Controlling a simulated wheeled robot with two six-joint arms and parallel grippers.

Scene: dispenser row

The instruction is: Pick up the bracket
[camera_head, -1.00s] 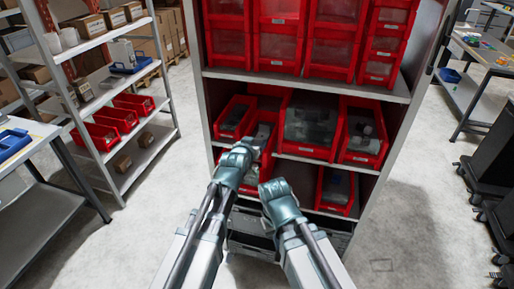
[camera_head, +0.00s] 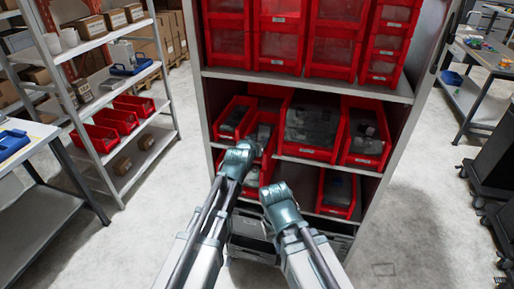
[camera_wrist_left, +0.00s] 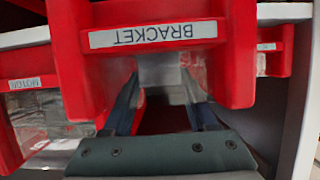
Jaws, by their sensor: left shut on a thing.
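The red bin (camera_wrist_left: 235,75) with the label "BRACKET" (camera_wrist_left: 155,34) fills the top of the left wrist view, its text upside down. A grey piece (camera_wrist_left: 165,72), seemingly the bracket, shows at the bin's front just under the label. My left gripper (camera_wrist_left: 163,98) has its two fingers on either side of this piece and is shut on it. In the head view my left gripper (camera_head: 238,155) is at the lower-left bins of the cabinet, and it hides the piece. My right gripper (camera_head: 278,192) is lower and to the right, in front of the cabinet; its jaws cannot be made out.
Other red bins flank the left gripper, including a wide one (camera_head: 312,125) and one labelled "MOTOR" (camera_wrist_left: 28,82). A cabinet shelf (camera_head: 310,84) runs above them. A side rack (camera_head: 120,100) stands at the left.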

